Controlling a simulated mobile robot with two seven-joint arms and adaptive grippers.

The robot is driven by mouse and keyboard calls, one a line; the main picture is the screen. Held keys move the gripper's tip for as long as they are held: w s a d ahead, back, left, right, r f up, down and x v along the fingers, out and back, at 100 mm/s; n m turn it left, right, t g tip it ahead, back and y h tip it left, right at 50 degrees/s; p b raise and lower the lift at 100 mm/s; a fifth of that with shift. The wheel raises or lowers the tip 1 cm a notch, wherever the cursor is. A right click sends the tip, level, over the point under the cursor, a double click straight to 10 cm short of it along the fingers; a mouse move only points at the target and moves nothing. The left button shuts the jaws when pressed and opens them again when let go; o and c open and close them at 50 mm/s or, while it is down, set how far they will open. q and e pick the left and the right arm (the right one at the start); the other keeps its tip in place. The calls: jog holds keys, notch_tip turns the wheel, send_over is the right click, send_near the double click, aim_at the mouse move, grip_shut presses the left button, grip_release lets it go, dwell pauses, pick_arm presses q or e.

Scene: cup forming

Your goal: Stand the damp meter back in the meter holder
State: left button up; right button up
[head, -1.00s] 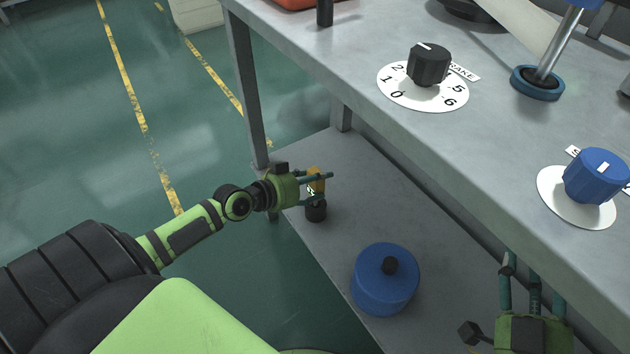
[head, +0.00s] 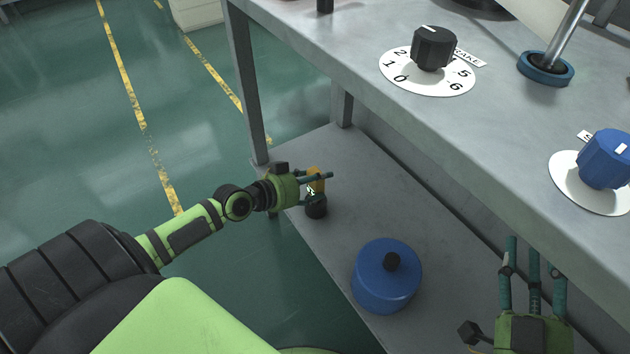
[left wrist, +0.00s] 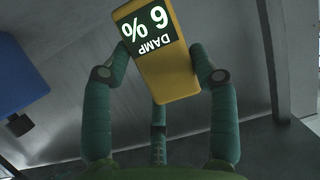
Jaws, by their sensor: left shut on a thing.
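The damp meter (head: 317,184) is a small yellow block. In the left wrist view the meter (left wrist: 168,72) shows a dark green label reading DAMP 6 %, upside down and slightly tilted. My left gripper (head: 318,187) is shut on it, with fingers on both sides of its body. A short black round holder (head: 316,209) stands on the lower shelf directly under the meter in the head view. I cannot tell whether the meter's lower end is inside it. My right gripper (head: 536,255) is open and empty at the lower right, fingers pointing up.
A blue canister with a black knob (head: 386,280) stands on the lower shelf (head: 430,240), right of the holder. The bench top (head: 330,45) overhangs the shelf, carrying a black knob (head: 434,48) and a blue knob (head: 605,160). A bench leg (head: 247,90) rises behind my left gripper.

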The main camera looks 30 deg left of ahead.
pick_arm(q)
jog(key=shift+f+b, duration=1)
jog(key=shift+f, duration=0.05)
dwell(0.4)
jog(key=o, duration=1.6)
notch_tip(320, 180, up, 8)
jog(key=p, duration=0.8)
